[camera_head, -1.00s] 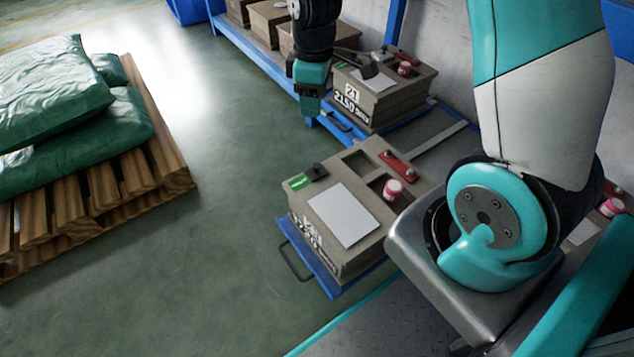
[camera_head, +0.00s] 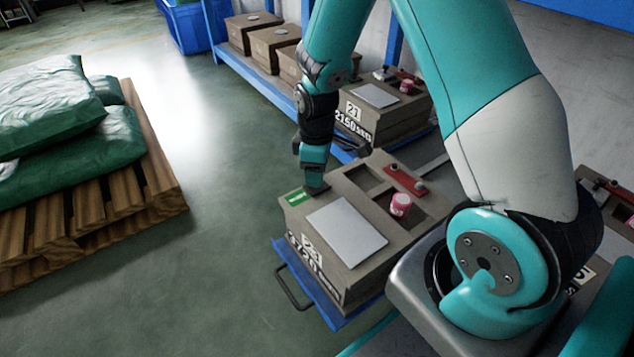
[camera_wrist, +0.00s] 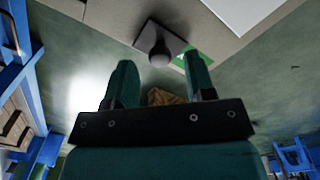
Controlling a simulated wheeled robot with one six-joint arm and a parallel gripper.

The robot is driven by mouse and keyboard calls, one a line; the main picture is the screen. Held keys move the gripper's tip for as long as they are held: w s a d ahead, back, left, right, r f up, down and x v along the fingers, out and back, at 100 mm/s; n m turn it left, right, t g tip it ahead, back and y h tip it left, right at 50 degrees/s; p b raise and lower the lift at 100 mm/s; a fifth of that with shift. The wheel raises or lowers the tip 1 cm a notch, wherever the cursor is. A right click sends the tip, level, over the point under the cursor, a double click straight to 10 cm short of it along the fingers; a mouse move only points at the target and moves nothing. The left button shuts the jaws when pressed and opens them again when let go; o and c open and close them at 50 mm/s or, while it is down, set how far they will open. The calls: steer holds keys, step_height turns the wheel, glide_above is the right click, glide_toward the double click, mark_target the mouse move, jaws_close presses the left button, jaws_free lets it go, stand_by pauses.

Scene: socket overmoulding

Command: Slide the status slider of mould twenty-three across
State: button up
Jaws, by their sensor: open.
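Mould twenty-three (camera_head: 345,285) is a grey-brown box with a "23" plate on its front, standing on a blue pull-out tray (camera_head: 340,322). Its status slider is a dark plate with a round knob (camera_wrist: 158,50), on the top at the far left corner beside a green strip (camera_head: 298,197). The green strip also shows in the wrist view (camera_wrist: 183,61). My gripper (camera_head: 314,181) is at the slider and partly hides it in the head view. In the wrist view its two fingers (camera_wrist: 161,78) are apart and empty, with the knob showing just beyond their tips. I cannot tell whether they touch it.
The mould's top also carries a white sheet (camera_head: 346,231), a red bar (camera_head: 406,180) and a pink-and-white jar (camera_head: 400,204). Mould twenty-one (camera_head: 385,115) stands behind it by the blue rack. A pallet (camera_head: 135,200) with green sacks is at left; the floor between is clear.

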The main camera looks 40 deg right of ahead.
steer(key=shift+f, duration=0.85)
